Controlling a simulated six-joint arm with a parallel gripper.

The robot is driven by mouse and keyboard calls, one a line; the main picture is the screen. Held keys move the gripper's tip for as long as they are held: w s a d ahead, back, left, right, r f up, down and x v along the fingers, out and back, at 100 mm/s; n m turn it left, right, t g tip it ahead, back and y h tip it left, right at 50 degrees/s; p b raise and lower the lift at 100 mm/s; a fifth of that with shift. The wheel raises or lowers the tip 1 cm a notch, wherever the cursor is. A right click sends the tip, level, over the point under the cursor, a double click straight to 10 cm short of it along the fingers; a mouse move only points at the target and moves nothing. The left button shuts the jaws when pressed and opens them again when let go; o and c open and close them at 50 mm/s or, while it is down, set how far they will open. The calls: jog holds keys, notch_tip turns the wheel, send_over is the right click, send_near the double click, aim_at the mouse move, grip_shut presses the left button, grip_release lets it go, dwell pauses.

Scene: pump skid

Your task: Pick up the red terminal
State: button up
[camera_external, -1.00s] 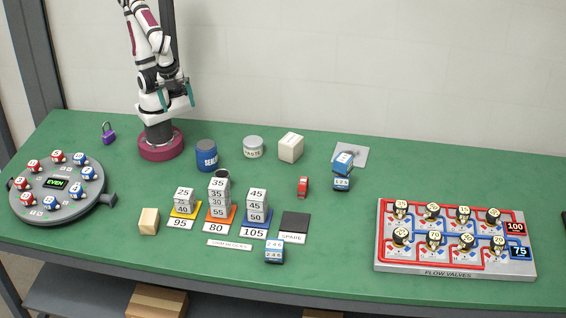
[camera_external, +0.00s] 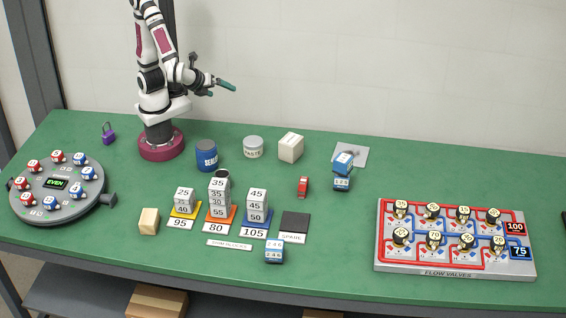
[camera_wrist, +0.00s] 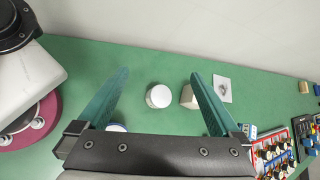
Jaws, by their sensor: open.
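The red terminal (camera_external: 302,186) is a small upright red block on the green table, right of the stacks of numbered blocks. I cannot make it out in the wrist view. My gripper (camera_external: 228,86) is open and empty, held high above the back of the table, left of the terminal and well apart from it. Its two teal fingers are spread wide in the wrist view (camera_wrist: 160,75).
Near the terminal stand a beige box (camera_external: 290,147), a PASTE jar (camera_external: 253,147), a blue SEAL can (camera_external: 206,155) and blue-white blocks (camera_external: 342,184). A dark SPARE pad (camera_external: 295,222) lies in front. A valve board (camera_external: 455,270) is at right, a round dial (camera_external: 85,203) at left.

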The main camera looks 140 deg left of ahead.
jog(key=w+a+m+t+y, duration=0.2)
jog(key=w+a+m+y, duration=0.25)
jog(key=w, duration=0.25)
jog(key=m+t+h, duration=0.5)
jog(key=m+t, duration=0.6)
jog(key=m, duration=0.3)
send_near(304, 186)
jog(key=s, duration=0.1)
jog(key=s+d, duration=0.1)
jog(key=s, duration=0.1)
jog(key=s+d, duration=0.1)
jog(key=s, duration=0.1)
jog(key=shift+s+d+f, duration=0.15)
jog(key=shift+s+f, duration=0.05)
jog(key=shift+f, duration=0.2)
jog(key=x, duration=0.9)
jog(key=shift+w, duration=0.1)
jog(key=x, duration=0.6)
jog(key=shift+a+r, duration=0.3)
jog(key=shift+a, duration=0.05)
jog(key=c, duration=1.3)
